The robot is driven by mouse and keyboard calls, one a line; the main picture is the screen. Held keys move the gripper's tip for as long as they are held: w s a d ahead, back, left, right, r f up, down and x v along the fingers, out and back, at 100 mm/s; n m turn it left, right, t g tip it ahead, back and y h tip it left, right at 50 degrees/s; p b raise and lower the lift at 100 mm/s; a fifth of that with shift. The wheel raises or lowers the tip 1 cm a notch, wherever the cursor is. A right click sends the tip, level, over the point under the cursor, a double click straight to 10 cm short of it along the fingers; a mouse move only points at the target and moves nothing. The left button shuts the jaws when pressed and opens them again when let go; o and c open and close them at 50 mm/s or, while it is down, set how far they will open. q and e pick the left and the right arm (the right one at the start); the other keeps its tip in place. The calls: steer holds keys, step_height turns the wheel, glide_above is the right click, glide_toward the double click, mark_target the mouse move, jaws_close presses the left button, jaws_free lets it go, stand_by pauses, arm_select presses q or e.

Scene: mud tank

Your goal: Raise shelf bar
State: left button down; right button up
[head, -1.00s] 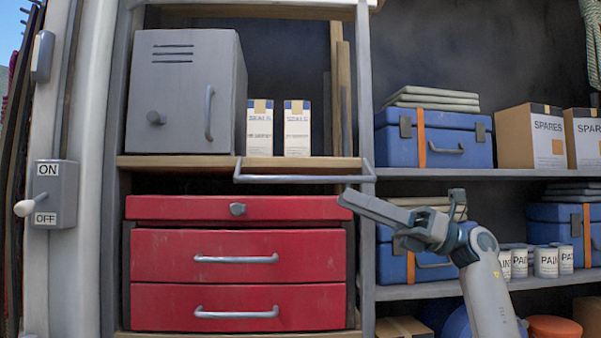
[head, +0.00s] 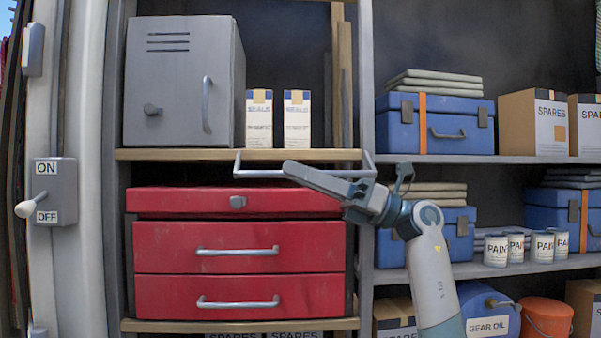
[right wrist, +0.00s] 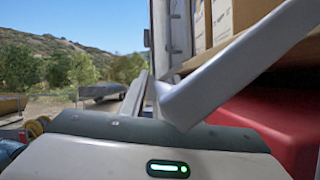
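The shelf bar (head: 262,174) is a thin grey U-shaped bar. It sticks out from the front of the wooden shelf, just below its edge and above the red drawers. My right gripper (head: 288,168) points left and overlaps the right half of the bar in the head view. In the right wrist view the bar (right wrist: 240,65) runs large and close across the upper right, beside the fingers (right wrist: 138,94). I cannot tell whether the fingers touch it or how far apart they are. My left gripper is not in view.
A grey cabinet (head: 178,85) and two seal boxes (head: 259,120) stand on the wooden shelf (head: 180,155). The red drawer unit (head: 236,262) is below. A metal upright (head: 365,80) and side shelves with blue cases (head: 435,124) are right. An ON/OFF switch (head: 54,192) is left.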

jaws_close()
steer(key=shift+s+r+m, duration=0.1)
steer(key=shift+m, duration=0.2)
steer(key=shift+s+r+m+t, duration=0.2)
steer(key=shift+r+m+t, duration=0.15)
steer(key=shift+m+t, duration=0.5)
steer(key=shift+s+r+m+t+h+p, duration=0.1)
steer(key=shift+r+m+t+h+p, duration=0.25)
steer(key=shift+m, duration=0.9)
steer(key=shift+s+r+m+t+h+p, duration=0.25)
steer(key=shift+r+m+t, duration=0.35)
steer(key=shift+m, duration=0.65)
steer(key=shift+r+m+t+h+p, duration=0.2)
steer(key=shift+r+m+t+h, duration=0.3)
steer(key=shift+m, duration=0.75)
steer(key=shift+r, duration=0.1)
